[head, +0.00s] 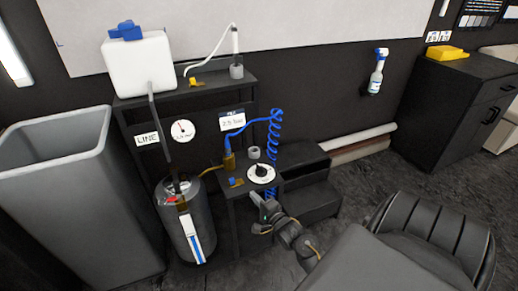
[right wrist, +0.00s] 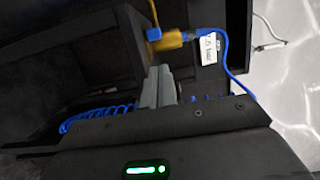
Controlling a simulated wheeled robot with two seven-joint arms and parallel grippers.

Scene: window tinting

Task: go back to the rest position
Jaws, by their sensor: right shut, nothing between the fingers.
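My right gripper (head: 268,208) is shut and empty. In the head view it is just in front of the low black stand (head: 243,215), below the round white dial (head: 262,174). The blue coiled hose (head: 276,135) hangs close behind it; I cannot tell whether they touch. In the right wrist view the closed grey fingers (right wrist: 158,86) point towards the dark stand, with the blue coil (right wrist: 95,118) to their left and a brass fitting (right wrist: 168,41) with a blue hose beyond them. My left gripper is not in view.
A metal tank (head: 183,222) and a tall grey bin (head: 55,190) stand left of the gripper. A white canister (head: 140,62) sits on the rack. Black steps (head: 312,185) are on the right. Dark floor (head: 345,200) is open beyond them, before a black cabinet (head: 450,110).

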